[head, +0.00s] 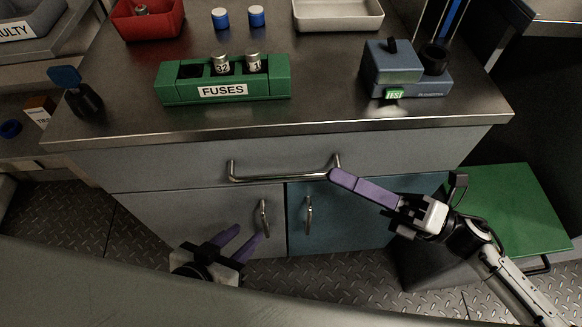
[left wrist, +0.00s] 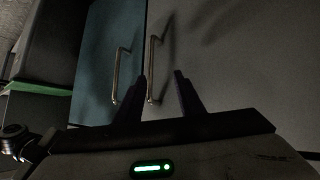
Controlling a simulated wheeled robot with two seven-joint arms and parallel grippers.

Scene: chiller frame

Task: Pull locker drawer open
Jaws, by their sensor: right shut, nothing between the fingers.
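The drawer (head: 150,165) is a wide grey front under the counter and looks closed. Its long horizontal metal handle (head: 280,177) runs along the middle. My right gripper (head: 333,174) is shut and empty, its purple fingertips at the right end of this handle; I cannot tell whether they touch it. My left gripper (head: 252,233) is open and low, in front of the grey door below the drawer. In the left wrist view the left gripper (left wrist: 158,82) has its fingers apart, with the grey door's upright handle (left wrist: 151,70) appearing between them.
Below the drawer are a grey door (head: 150,215) and a teal door (head: 345,220) with upright handles. On the counter stand a green fuse holder (head: 270,90), a blue-grey tester (head: 392,65) and a red bin (head: 160,25). A green-topped box (head: 515,205) stands at right.

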